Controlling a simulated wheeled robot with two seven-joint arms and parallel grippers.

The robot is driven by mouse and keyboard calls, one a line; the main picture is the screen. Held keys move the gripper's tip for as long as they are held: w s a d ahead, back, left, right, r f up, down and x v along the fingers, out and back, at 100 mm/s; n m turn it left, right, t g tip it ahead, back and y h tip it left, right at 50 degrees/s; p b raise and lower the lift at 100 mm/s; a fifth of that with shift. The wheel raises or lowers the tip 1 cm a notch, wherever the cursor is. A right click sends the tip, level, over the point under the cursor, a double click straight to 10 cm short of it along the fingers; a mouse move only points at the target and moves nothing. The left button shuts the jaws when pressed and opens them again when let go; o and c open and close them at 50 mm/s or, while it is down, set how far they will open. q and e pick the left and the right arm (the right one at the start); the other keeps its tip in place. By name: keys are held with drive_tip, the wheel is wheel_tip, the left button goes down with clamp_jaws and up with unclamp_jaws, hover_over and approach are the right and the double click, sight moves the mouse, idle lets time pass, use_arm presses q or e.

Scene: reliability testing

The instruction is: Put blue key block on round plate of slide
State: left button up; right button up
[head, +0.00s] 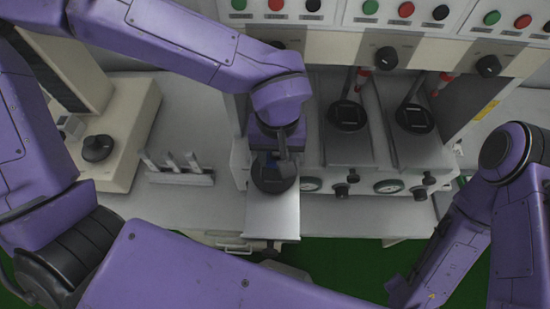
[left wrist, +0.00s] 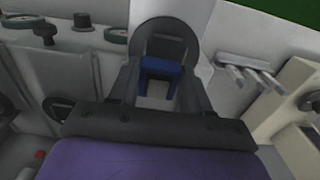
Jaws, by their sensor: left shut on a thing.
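The blue key block (left wrist: 159,67) sits between the two fingers of my left gripper (left wrist: 158,85) in the left wrist view, and the fingers are shut on it. The dark round plate (left wrist: 166,32) of the pulled-out slide lies directly behind the block in that view. In the head view my left gripper (head: 277,155) is over the round plate (head: 273,181) on the front slide (head: 272,216). A small bit of blue shows beside the fingers there. I cannot tell whether the block touches the plate. My right gripper is out of view; only its arm shows at the right.
Two more round plates (head: 347,116) (head: 413,119) sit on slides further right. A rack with upright pegs (head: 178,173) stands left of the slide. A beige device with a black knob (head: 97,148) is at the left. Gauges and knobs (head: 388,187) line the machine's front.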

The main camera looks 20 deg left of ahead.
sight(273, 162)
use_arm(q)
drive_tip(key=f, duration=0.2)
drive_tip(key=s+f, duration=0.1)
drive_tip(key=shift+s+a+f, duration=0.1)
drive_tip(key=shift+a+f, duration=0.05)
drive_tip(key=shift+a, duration=0.15)
drive_tip(key=shift+w, duration=0.2)
drive_tip(key=o, duration=1.1)
drive_tip(key=shift+w, duration=0.1)
wheel_tip(273, 162, up, 12)
